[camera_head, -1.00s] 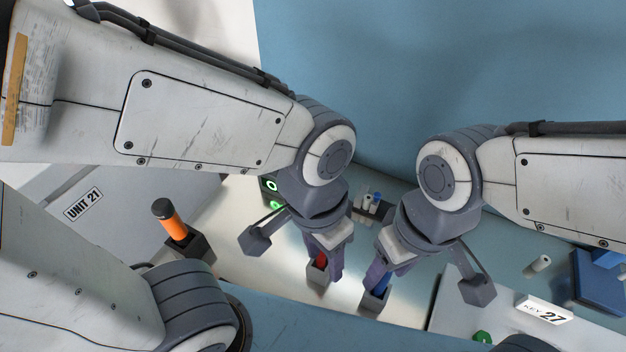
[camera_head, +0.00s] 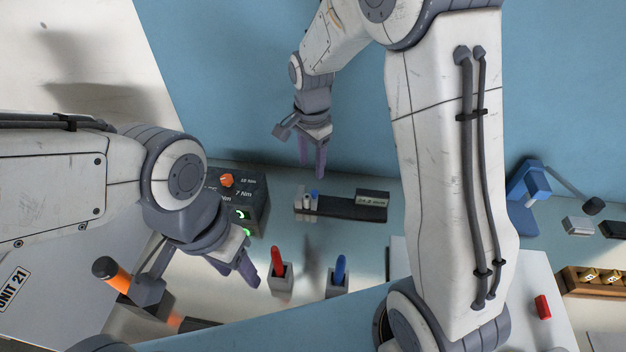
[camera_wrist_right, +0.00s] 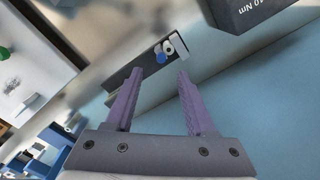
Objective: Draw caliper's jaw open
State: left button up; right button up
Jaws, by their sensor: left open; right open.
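The caliper (camera_head: 345,207) appears to be the dark bar at the back of the bench, with a small display reading about 24.2 mm at its right end. Pale upright pieces and a blue-topped piece (camera_head: 314,195) stand at its left end. My right gripper (camera_head: 312,176) is open and empty, fingers down, behind and above that left end. In the right wrist view, the blue piece (camera_wrist_right: 160,57) lies beyond and between the open fingertips (camera_wrist_right: 160,78), apart from them. My left gripper (camera_head: 250,278) is open, left of the red handle.
A red handle (camera_head: 277,261) and a blue handle (camera_head: 340,268) stand in grey holders in front of the caliper. A dark box (camera_head: 255,205) with an orange knob stands left of it. An orange-handled tool (camera_head: 112,273) is at far left.

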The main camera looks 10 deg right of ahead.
aim_at(314, 192)
jog(key=shift+m, duration=0.6)
jog(key=f+p, duration=0.1)
jog(key=f, duration=0.6)
jog(key=w+d+f+p, duration=0.1)
jog(key=f, duration=0.3)
jog(key=shift+f+p, duration=0.1)
jog(key=shift+p, duration=0.25)
grip_shut()
dwell(0.4)
